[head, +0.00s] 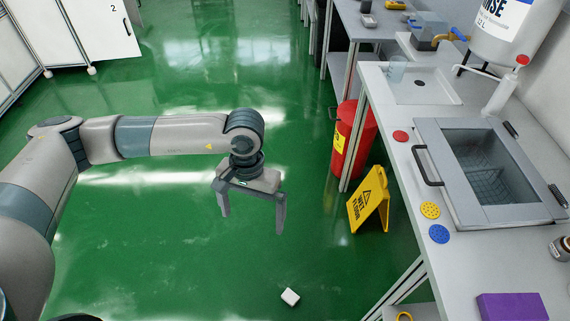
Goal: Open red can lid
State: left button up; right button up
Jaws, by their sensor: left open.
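The red can (353,143) stands on the green floor beside the right-hand bench, with a yellow label on its side. Its red lid (346,112) is on top and looks closed; part of the can is hidden by the bench leg. My left gripper (252,216) is open and empty, fingers pointing down, over the floor to the left of the can and clear of it. My right gripper is not in view.
A yellow wet-floor sign (369,200) stands just in front of the can. The bench (399,182) holds a sink basin (485,165) and coloured discs. A small white block (290,297) lies on the floor. The floor between gripper and can is clear.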

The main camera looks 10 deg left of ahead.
pick_arm(q)
jog(key=s+a+f+n, duration=0.1)
jog(key=s+a+f, duration=0.3)
jog(key=shift+f+n, duration=0.2)
jog(key=shift+n, duration=0.1)
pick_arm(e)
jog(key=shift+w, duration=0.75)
pick_arm(q)
jog(key=shift+d, duration=0.15)
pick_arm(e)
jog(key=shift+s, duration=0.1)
